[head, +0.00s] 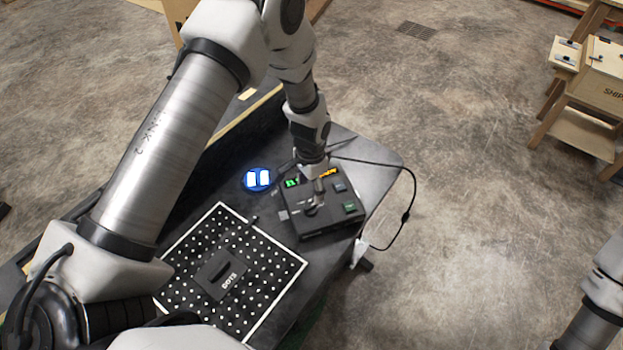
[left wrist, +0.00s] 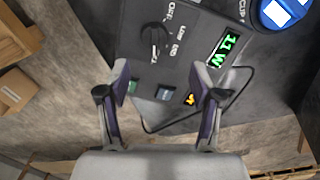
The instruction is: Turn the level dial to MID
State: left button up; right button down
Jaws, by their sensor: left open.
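The black console (head: 338,222) sits on the dark table, and its panel also shows in the left wrist view (left wrist: 140,68). A black dial knob (left wrist: 155,40) stands on the panel, with OFF and other small labels beside it. I cannot tell for sure which label it points to. The green display (left wrist: 228,48) reads about 11 W. My left gripper (left wrist: 161,78) is open and empty above the panel, its fingertips apart from the dial. In the head view the left gripper (head: 318,190) partly covers the console. Only part of my right arm shows at lower right.
Green (left wrist: 135,88) and blue (left wrist: 164,93) buttons and an orange display (left wrist: 190,99) lie along the panel. A lit blue round lamp (head: 258,179) is beside the console. A dotted mat (head: 285,262) with a dark block (head: 222,274) lies in front. A cable (head: 412,190) loops off the table's right edge.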

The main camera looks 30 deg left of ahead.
aim_at(310, 207)
pick_arm(q)
jog(key=f, duration=0.1)
jog(key=s+f+p, duration=0.1)
jog(key=f, duration=0.1)
jog(key=f+p, duration=0.1)
jog(key=shift+s+d+f, duration=0.2)
jog(key=shift+d+f, duration=0.1)
jog(key=shift+d, duration=0.1)
jog(key=shift+w+a+f, duration=0.1)
jog(key=shift+w+f, duration=0.05)
jog(key=shift+f, duration=0.45)
jog(key=shift+w+a+f, duration=0.1)
jog(key=shift+w+f, duration=0.05)
jog(key=shift+f, duration=0.4)
jog(key=shift+w+a+f, duration=0.1)
jog(key=shift+w+f, duration=0.05)
jog(key=shift+c, duration=1.3)
jog(key=shift+s+d+r, duration=0.2)
jog(key=shift+s+r, duration=0.05)
jog(key=c, duration=0.5)
jog(key=shift+f, duration=0.1)
jog(key=c, duration=0.4)
pick_arm(e)
jog(key=shift+s+d+r, duration=0.15)
jog(key=shift+s+r, duration=0.1)
jog(key=shift+r, duration=0.4)
jog(key=shift+s+d+r, duration=0.1)
jog(key=shift+s+r, duration=0.15)
jog(key=shift+r, duration=0.35)
